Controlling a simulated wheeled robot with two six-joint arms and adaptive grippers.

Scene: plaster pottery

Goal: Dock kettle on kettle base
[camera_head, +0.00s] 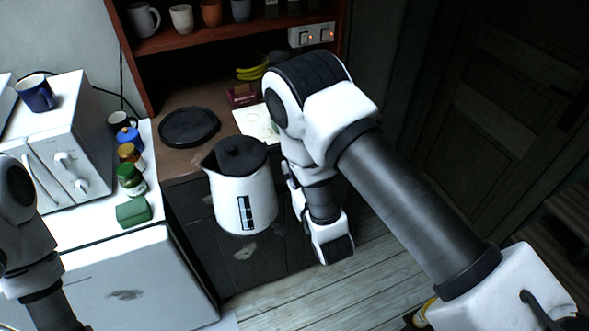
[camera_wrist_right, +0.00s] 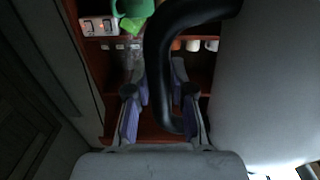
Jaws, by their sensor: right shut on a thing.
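The white kettle (camera_head: 243,199) with a black lid hangs upright in the air in front of the wooden counter's edge, its spout toward the left. The kettle base (camera_head: 189,127) is a flat black disc on the counter, bare, behind and left of the kettle. My right gripper is shut on the kettle's black handle; its fingers (camera_wrist_right: 160,115) show on both sides of the handle (camera_wrist_right: 158,60) in the right wrist view. In the head view my right arm mostly hides the handle and the fingers. Only links of my left arm show at the lower left; its gripper is out of view.
A red-brown shelf with cups (camera_head: 181,18) and a switch box (camera_head: 311,35) stands over the counter. A paper (camera_head: 257,122), a dark red box (camera_head: 242,95) and yellow bananas (camera_head: 252,66) lie right of the base. Jars (camera_head: 130,180) and a microwave (camera_head: 70,140) stand at the left.

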